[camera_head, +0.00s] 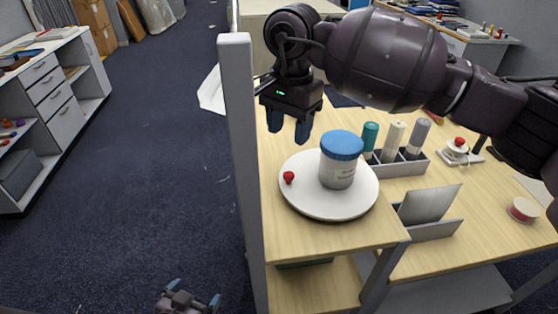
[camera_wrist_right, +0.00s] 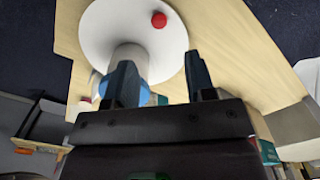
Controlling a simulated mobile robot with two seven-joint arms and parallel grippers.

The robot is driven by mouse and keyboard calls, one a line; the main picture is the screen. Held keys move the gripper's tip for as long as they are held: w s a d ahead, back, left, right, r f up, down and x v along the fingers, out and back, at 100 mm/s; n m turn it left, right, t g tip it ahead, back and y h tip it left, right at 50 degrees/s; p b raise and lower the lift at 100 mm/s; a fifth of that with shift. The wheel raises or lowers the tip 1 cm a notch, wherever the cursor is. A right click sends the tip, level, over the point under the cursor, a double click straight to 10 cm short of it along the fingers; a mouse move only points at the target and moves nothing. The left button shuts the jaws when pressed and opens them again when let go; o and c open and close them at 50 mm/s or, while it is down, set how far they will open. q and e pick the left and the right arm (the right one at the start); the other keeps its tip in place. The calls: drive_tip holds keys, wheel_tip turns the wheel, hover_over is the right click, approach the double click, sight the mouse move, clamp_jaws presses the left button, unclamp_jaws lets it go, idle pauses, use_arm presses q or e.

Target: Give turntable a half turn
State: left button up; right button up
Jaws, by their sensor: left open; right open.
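The white round turntable (camera_head: 325,210) lies near the left end of the wooden table. A grey jar with a blue lid (camera_head: 338,170) stands upright on it. A small red knob (camera_head: 289,177) sits near the turntable's left edge. My right gripper (camera_head: 288,132) is open and empty, pointing down behind and left of the turntable, apart from it. In the right wrist view, the turntable (camera_wrist_right: 115,30) and red knob (camera_wrist_right: 158,19) show beyond the open fingers. The jar is partly hidden there by a finger. My left gripper (camera_head: 188,300) is open and empty, low over the floor at the bottom edge.
A grey rack (camera_head: 405,168) with several upright cylinders stands right of the turntable. A grey holder (camera_head: 432,230) is at front right, and a reel (camera_head: 524,210) further right. A grey post (camera_head: 242,150) rises at the table's left edge.

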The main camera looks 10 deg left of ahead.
sight(289, 174)
wheel_tip(289, 174, down, 11)
drive_tip(key=shift+d+r+p, duration=0.1)
drive_tip(key=shift+r+p, duration=0.1)
drive_tip(key=shift+p, duration=0.6)
drive_tip(key=shift+c, duration=0.2)
clamp_jaws()
